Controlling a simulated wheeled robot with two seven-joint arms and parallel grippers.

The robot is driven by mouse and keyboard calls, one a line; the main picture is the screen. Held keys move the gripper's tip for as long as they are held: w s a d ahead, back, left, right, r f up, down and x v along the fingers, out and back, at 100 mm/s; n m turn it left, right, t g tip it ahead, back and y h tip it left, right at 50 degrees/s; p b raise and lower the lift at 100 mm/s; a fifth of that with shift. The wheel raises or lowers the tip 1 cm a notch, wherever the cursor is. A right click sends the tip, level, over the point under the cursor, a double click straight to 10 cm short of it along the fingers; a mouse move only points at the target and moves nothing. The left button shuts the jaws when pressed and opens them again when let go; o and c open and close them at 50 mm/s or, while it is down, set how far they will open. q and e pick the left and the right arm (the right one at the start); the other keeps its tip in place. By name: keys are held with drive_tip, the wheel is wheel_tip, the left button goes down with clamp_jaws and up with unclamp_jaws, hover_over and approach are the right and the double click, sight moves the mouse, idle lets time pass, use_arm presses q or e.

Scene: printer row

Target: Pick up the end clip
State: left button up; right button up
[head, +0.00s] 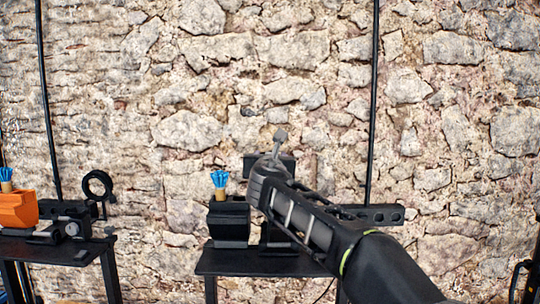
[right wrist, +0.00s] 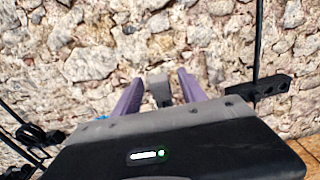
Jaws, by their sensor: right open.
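My right gripper (head: 272,158) is raised in front of the middle printer (head: 229,222), and my right arm hides part of that printer. In the right wrist view, the two purple fingers of the gripper (right wrist: 159,91) are apart. A small dark grey block (right wrist: 159,92) shows between them, with a gap on each side. I cannot tell whether this block is the end clip or a part of the printer, or how far off it is. No other end clip can be made out. My left gripper is not in view.
The middle printer stands on a black table (head: 262,262), with a tan cup of blue sticks (head: 219,182) on it. A black bar with holes (head: 384,213) reaches right. An orange-and-black printer (head: 18,210) stands on another table at left. A stone wall (head: 450,120) closes the back.

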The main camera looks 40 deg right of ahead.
drive_tip(key=shift+w+d, duration=0.25)
drive_tip(key=shift+w, duration=0.15)
drive_tip(key=shift+c, duration=0.6)
clamp_jaws()
